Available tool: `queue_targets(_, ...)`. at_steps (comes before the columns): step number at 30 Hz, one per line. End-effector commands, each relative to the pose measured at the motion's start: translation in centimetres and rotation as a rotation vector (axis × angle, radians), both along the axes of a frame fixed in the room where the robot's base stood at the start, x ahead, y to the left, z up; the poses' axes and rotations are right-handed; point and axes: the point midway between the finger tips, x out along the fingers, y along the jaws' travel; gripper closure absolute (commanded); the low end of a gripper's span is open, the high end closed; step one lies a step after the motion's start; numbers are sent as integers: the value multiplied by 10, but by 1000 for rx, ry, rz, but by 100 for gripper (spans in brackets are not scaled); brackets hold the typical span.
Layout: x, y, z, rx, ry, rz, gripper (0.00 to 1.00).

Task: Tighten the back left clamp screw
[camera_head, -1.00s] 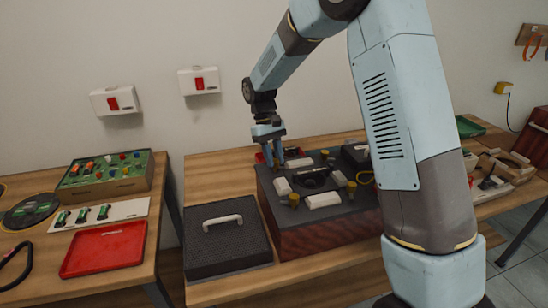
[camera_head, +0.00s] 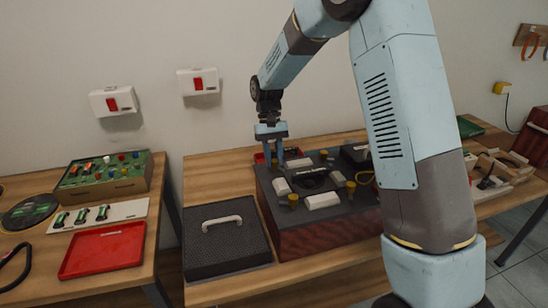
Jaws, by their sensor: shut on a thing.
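The clamp box (camera_head: 330,238) stands on the middle table, with a dark top and reddish-brown sides. On its top are a dark round part (camera_head: 313,181), pale blocks (camera_head: 323,201) and several yellow-topped screws. The front left screw (camera_head: 293,199), front right screw (camera_head: 351,187) and back right screw (camera_head: 324,154) show clear of the arm. My gripper (camera_head: 274,163) points down at the back left corner of the box, its fingers closed around the back left clamp screw, which they mostly hide.
A dark case with a pale handle (camera_head: 222,220) lies left of the box. A red tray (camera_head: 290,153) sits behind my gripper. The left table holds a green component board (camera_head: 105,175) and a red tray (camera_head: 103,250). Bare wood (camera_head: 215,168) shows behind the case.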

Motion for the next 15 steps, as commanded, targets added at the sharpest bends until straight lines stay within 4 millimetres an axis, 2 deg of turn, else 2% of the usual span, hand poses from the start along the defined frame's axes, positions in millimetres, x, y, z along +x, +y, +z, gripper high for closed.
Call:
queue_targets(2, 2, 0, 1, 1, -5, -1, 100)
queue_targets(3, 2, 0, 1, 1, -5, -1, 71)
queue_targets(10, 1, 0, 0, 0, -2, 0, 49)
queue_targets(15, 0, 0, 0, 0, -1, 1, 47)
